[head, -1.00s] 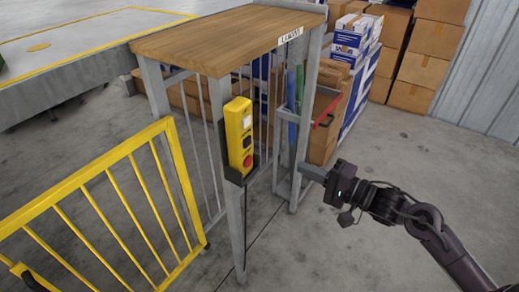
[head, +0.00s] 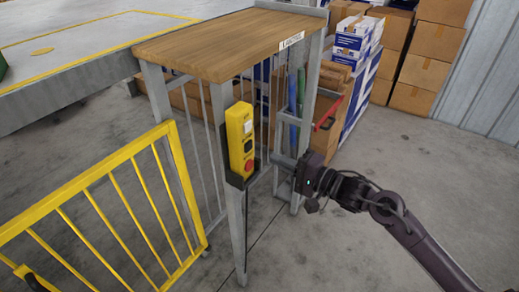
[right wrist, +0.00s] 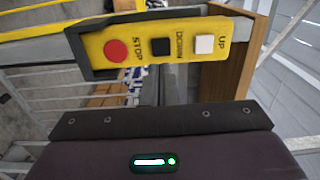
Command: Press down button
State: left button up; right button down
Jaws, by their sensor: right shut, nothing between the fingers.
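The yellow control box (head: 238,140) hangs upright on a grey post of the wooden-topped stand. It carries a white, a black and a red button in the head view. In the right wrist view the black DOWN button (right wrist: 161,46) sits between the red STOP button (right wrist: 117,51) and the white UP button (right wrist: 204,44). My right gripper (head: 276,159) is shut and empty, just right of the box, around the height of its lower part. I cannot tell whether its tips touch the box. My left gripper is out of view.
A yellow barred gate (head: 105,200) stands left of the box. The wooden top (head: 225,42) overhangs above it. Cardboard boxes (head: 430,55) are stacked behind. Open concrete floor lies at the front right.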

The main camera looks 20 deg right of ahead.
aim_at(249, 147)
jog(key=shift+p+x, duration=0.6)
jog(key=shift+x, duration=2.6)
jog(key=shift+s, duration=0.1)
